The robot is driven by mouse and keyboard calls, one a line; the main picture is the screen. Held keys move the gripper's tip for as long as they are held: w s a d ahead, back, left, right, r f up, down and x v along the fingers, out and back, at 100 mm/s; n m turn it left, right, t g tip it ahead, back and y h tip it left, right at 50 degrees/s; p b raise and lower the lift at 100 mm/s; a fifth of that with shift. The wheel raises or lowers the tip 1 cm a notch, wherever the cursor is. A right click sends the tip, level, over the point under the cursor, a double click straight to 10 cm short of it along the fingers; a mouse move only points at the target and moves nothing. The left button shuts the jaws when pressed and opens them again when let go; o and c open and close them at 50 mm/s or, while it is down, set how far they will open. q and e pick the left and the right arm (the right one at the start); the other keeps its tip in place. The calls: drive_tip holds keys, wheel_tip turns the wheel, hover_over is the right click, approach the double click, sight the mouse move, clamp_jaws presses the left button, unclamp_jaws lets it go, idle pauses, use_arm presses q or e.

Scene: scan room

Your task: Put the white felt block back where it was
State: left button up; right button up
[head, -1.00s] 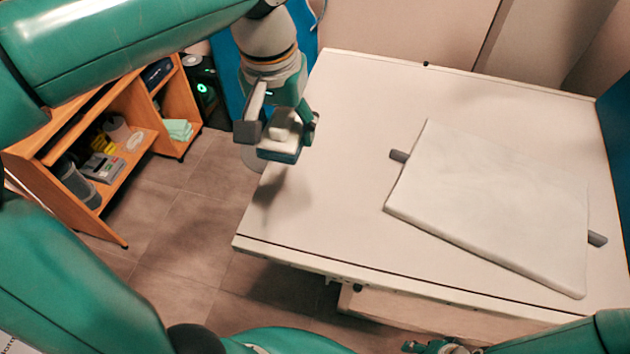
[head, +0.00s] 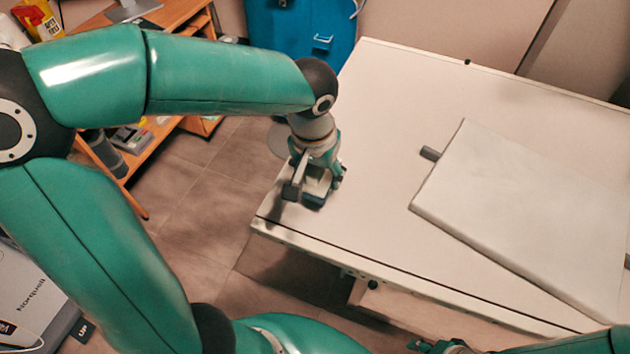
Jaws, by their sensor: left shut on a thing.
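My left gripper (head: 315,188) is shut on a small block with a white top (head: 317,181) and a darker teal lower edge, which I take to be the white felt block. The fingers stand on either side of it and hide part of it. It is over the left part of the white table (head: 380,95), near the left edge; I cannot tell whether it touches the top. Part of what looks like my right gripper (head: 432,346) shows at the bottom edge, too cut off to read its jaws.
A large pale slab (head: 530,205) lies on the table's right, with a grey bar (head: 431,153) sticking out from under it. The table's middle and back are clear.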

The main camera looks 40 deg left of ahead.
sight(316, 169)
use_arm(q)
drive_tip(key=shift+f, duration=1.85)
drive_tip(key=o, duration=0.6)
drive_tip(key=shift+f+b, duration=0.15)
drive_tip(key=shift+b, duration=0.2)
drive_tip(key=o, duration=0.5)
drive_tip(key=shift+r, duration=0.35)
drive_tip(key=r, duration=0.3)
drive_tip(key=s+r+p, duration=0.1)
drive_tip(key=r, duration=0.6)
drive_tip(key=shift+s+d+r+p, duration=0.2)
drive_tip(key=shift+s+r+p, duration=0.1)
drive_tip(key=shift+r, duration=0.1)
drive_tip(key=shift+s+r, duration=0.1)
drive_tip(key=shift+r, duration=0.3)
